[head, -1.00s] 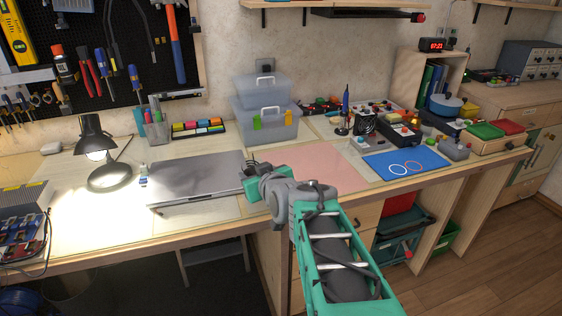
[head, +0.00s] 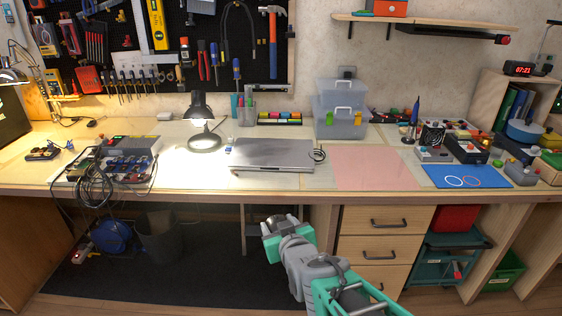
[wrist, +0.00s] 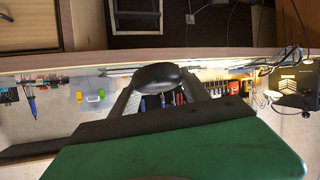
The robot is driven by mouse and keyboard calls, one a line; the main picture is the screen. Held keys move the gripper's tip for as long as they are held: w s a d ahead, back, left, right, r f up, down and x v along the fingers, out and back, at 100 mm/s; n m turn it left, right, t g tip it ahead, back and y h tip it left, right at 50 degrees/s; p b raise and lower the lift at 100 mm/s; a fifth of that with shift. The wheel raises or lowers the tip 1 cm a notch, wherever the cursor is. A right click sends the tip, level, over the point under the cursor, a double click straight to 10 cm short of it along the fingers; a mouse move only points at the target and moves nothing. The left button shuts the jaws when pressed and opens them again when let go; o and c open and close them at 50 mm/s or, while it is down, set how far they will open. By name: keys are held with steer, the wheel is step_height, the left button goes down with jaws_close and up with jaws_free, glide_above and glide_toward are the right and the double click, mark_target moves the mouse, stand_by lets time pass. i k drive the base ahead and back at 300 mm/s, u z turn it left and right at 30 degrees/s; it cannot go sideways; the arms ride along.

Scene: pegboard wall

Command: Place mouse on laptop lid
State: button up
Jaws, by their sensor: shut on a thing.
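The closed grey laptop (head: 272,153) lies flat on the workbench, its lid up and bare in the head view. My gripper (head: 270,222) is low in front of the bench edge, below and short of the laptop. In the wrist view my gripper (wrist: 158,84) is shut on a dark rounded mouse (wrist: 157,75), held between the fingertips. The mouse is not clearly visible in the head view.
A lit desk lamp (head: 203,125) stands left of the laptop. Clear storage boxes (head: 340,118) stand behind it on the right, and a black cable lies at its right edge. A pink mat (head: 370,168) lies farther right, bare. Drawers (head: 375,222) are under the bench.

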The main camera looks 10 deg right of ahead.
mark_target(272, 156)
steer(key=u, duration=0.55)
steer(key=i, duration=1.15)
steer(key=u, duration=0.1)
